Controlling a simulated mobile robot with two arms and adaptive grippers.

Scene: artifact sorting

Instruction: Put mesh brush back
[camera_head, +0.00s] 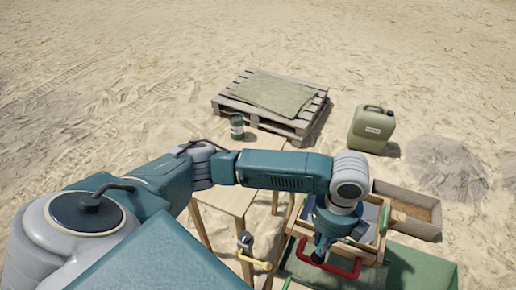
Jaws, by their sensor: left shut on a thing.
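My left gripper (320,254) reaches in over the wooden frame (373,248) at the lower right, pointing down. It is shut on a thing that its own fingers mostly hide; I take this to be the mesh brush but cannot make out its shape. The fingertips are close to a red bar-shaped handle (343,271) at the front of the frame; I cannot tell whether they touch it. My right gripper is not in view.
A light wooden table (228,200) stands left of the frame, with a green can (237,127) at its far end. A yellow-handled thing (254,263) is near its front. A pallet (303,124), a jerrycan (371,130) and an open box (418,227) stand beyond on sand.

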